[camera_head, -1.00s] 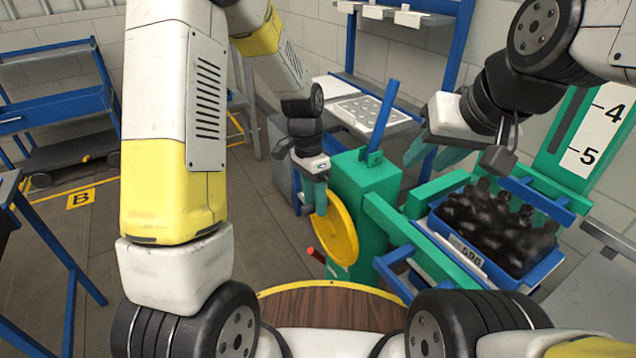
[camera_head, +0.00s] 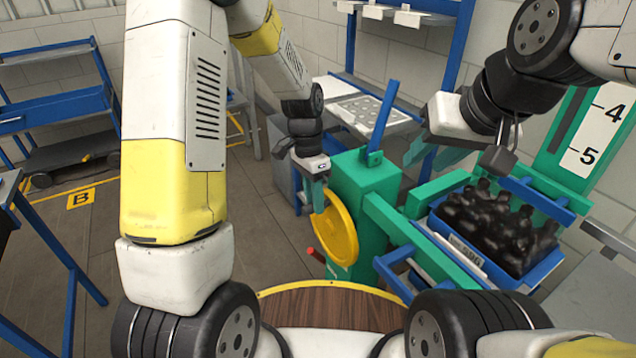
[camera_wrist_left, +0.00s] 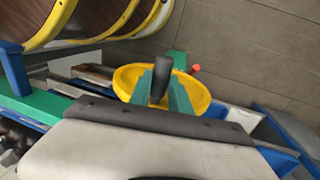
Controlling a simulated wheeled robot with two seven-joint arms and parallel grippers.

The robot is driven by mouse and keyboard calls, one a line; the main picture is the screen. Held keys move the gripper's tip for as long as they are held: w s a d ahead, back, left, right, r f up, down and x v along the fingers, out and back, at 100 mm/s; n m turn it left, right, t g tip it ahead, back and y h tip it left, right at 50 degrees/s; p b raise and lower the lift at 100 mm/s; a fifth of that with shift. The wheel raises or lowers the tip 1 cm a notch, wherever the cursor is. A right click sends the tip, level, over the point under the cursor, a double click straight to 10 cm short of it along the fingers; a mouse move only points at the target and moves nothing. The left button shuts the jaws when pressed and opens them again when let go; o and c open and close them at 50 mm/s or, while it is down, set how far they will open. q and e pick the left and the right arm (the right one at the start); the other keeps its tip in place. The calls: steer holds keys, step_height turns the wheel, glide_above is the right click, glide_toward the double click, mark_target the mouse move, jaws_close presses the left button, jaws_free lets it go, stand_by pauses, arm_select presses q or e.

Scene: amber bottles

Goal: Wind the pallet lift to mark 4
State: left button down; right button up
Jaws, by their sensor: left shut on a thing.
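The pallet lift is a green post (camera_head: 365,190) with a yellow handwheel (camera_head: 341,235) on its near left side. My left gripper (camera_head: 318,200) is at the wheel's upper rim. In the left wrist view its green fingers (camera_wrist_left: 172,97) are shut on the wheel's black handle (camera_wrist_left: 161,75), in front of the yellow wheel (camera_wrist_left: 128,79). A scale board (camera_head: 597,130) at the right shows marks 4 and 5; I cannot make out a pointer. A blue crate (camera_head: 470,262) of dark bottles (camera_head: 500,222) rests on the lift. My right gripper (camera_head: 428,153) is open, above and left of the crate.
A blue lever (camera_head: 384,115) stands up from the green post. A red-tipped rod (camera_head: 316,254) sticks out near the wheel. A round wooden surface with yellow edge (camera_head: 330,308) is in front. Blue racks (camera_head: 60,110) stand at the left; the floor between is clear.

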arm_select(q)
steer(key=shift+w+a, duration=0.1)
steer(key=shift+w, duration=0.05)
stand_by(0.8)
steer(key=w+a+f+g+h, duration=0.2)
steer(key=w+a+g+h, duration=0.1)
steer(key=w+g, duration=0.1)
steer(key=shift+w+a+f+g, duration=0.3)
steer(key=shift+w+a, duration=0.1)
steer(key=shift+w, duration=0.4)
arm_select(e)
steer(key=shift+c, duration=0.3)
